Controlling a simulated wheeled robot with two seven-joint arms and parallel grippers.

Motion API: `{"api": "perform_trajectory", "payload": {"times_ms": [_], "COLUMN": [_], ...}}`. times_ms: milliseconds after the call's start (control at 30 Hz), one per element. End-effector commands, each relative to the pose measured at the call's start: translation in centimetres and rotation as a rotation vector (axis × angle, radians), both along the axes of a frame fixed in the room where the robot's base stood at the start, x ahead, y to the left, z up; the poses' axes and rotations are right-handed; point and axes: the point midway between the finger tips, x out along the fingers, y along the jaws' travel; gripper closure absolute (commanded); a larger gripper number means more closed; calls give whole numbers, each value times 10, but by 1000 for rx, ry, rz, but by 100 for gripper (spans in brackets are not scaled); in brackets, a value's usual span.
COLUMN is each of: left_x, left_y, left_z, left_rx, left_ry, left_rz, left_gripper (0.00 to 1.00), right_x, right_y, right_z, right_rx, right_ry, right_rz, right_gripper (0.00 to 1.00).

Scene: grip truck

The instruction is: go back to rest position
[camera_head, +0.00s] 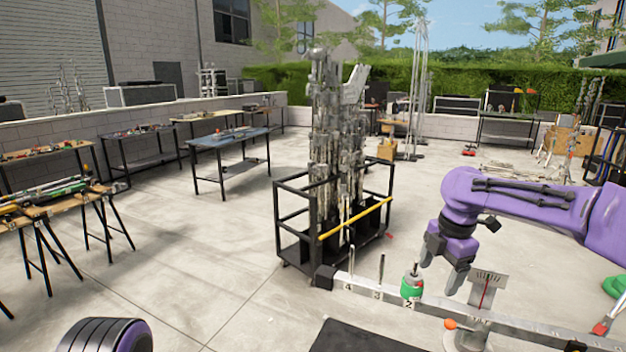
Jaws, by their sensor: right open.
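My right gripper (447,265) hangs from the purple right arm at the right of the head view. It points down, open, with nothing seen between its fingers. It is above and behind a pale numbered bar (455,308). A green and silver cylinder (411,286) stands on the bar near the number 2, left of the gripper and apart from it. A purple rounded part of my left arm (105,336) shows at the bottom left edge; the left gripper is not seen.
A black cart (283,225) full of metal stands is behind the bar's left end. A gauge with a red needle (487,286) stands right of the gripper. A dark mat (358,340) is at the bottom. Worktables (230,140) line the left; the floor between is clear.

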Motion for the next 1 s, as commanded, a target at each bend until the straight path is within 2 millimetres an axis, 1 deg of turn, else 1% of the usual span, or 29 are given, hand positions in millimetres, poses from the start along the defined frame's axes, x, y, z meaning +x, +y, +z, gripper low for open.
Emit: {"api": "perform_trajectory", "payload": {"times_ms": [167,367,467,533,567,667,700,767,800,867,900,967,1000], "left_x": [0,0,0,0,0,0,0,0,0,0,0,0,0], "left_y": [0,0,0,0,0,0,0,0,0,0,0,0,0], "left_z": [0,0,-2,-5,-8,-17,-22,-29,-35,-42,-47,-55,-60], "left_rx": [0,0,0,0,0,0,0,0,0,0,0,0,0], "left_ry": [0,0,0,0,0,0,0,0,0,0,0,0,0], "left_rz": [0,0,0,0,0,0,0,0,0,0,0,0,0], "left_gripper": [3,3,3,3,3,3,3,3,3,3,3,3,3], "right_x": [17,37,45,49,49,41,32,11,-8,-41,-65,-106,-135], "right_y": [16,37,48,56,59,64,63,57,51,39,31,17,8], "right_z": [-5,-19,-39,-63,-77,-142,-173,-221,-252,-295,-321,-356,-376], "right_rx": [93,261,369,458,500,645,699,769,806,844,858,862,853], "right_ry": [-79,-180,-216,-234,-239,-244,-244,-248,-256,-272,-289,-320,-344], "right_rz": [-178,-478,-672,-838,-920,-1247,-1386,-1596,-1732,-1912,-2018,-2159,-2238], "right_gripper": [22,22,22,22,22,22,22,22,22,22,22,22,22]}}
